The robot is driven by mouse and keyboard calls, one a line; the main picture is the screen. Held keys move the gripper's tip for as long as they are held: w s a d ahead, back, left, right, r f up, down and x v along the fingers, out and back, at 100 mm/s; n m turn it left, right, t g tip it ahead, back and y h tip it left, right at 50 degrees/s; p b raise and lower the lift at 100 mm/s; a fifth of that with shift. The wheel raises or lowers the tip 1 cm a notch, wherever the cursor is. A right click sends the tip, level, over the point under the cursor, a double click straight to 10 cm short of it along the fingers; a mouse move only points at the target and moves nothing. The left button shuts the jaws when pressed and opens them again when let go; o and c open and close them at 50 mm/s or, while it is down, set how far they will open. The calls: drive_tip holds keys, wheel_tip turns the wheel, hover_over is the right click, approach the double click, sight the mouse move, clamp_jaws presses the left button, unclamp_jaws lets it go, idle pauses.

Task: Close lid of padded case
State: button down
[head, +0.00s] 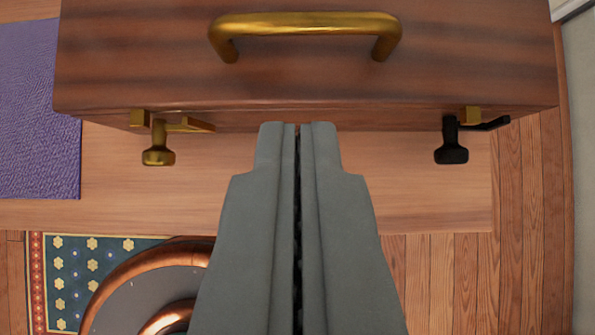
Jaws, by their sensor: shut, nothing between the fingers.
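The padded case (130,70) appears as a brown wooden box across the top of the head view. A brass handle (305,22) is on its upper face. A brass latch (158,146) hangs at its left front edge, and a black latch (452,148) hangs at its right front edge. I cannot tell how far the lid is open, and no padding shows. My gripper (298,128) is shut and empty. Its fingertips are at the case's front edge, between the two latches; I cannot tell whether they touch it.
The case is on a light wooden table (420,195). A purple mat (38,110) lies at the left. Below the table edge are a plank floor (450,285), a patterned rug (60,285) and a round copper-rimmed object (125,285). Bare table shows on both sides of my gripper.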

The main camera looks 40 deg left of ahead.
drive_tip(key=shift+s+d+r, duration=0.1)
drive_tip(key=shift+s+d, duration=0.25)
drive_tip(key=shift+s, duration=0.55)
drive_tip(key=shift+s+d, duration=0.4)
drive_tip(key=shift+s, duration=0.55)
drive_tip(key=shift+s+d+r, duration=0.1)
drive_tip(key=shift+s+d, duration=0.25)
drive_tip(key=shift+s, duration=0.55)
